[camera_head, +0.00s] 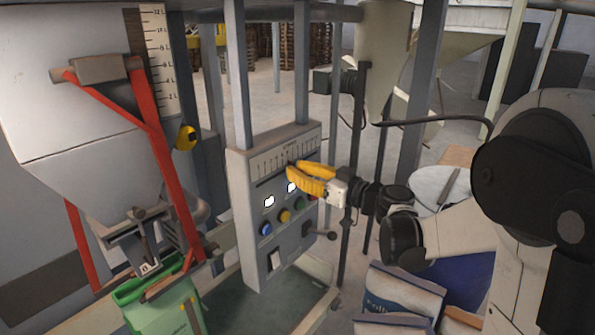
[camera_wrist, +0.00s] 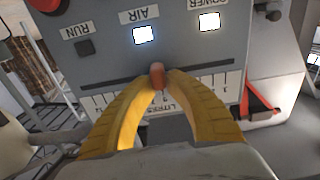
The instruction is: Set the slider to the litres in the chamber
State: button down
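The grey control panel (camera_head: 272,205) stands in the middle of the head view, with a slider slot and tick scale (camera_head: 285,152) near its top. In the wrist view the panel is upside down. The orange-brown slider knob (camera_wrist: 157,76) sits in the slot above the litres scale (camera_wrist: 205,92). My gripper (camera_head: 290,174) has yellow fingers, which also show in the wrist view (camera_wrist: 159,78), closed in on both sides of the knob. The numbers beside the knob are unreadable. The white chamber (camera_head: 70,100) has a litre gauge (camera_head: 160,60); its fill level is unclear.
Red lever bars (camera_head: 165,165) and a green sack (camera_head: 165,305) are at left. Printed sacks (camera_head: 403,292) lie below my arm.

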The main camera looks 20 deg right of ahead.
jog(key=s+a, duration=0.2)
jog(key=a, duration=0.1)
jog(key=shift+s+a, duration=0.2)
jog(key=shift+s, duration=0.1)
jog(key=shift+w+d, duration=0.1)
jog(key=c, duration=1.4)
grip_release()
send_near(277, 173)
jog(key=v, duration=0.5)
jog(key=shift+r, duration=0.15)
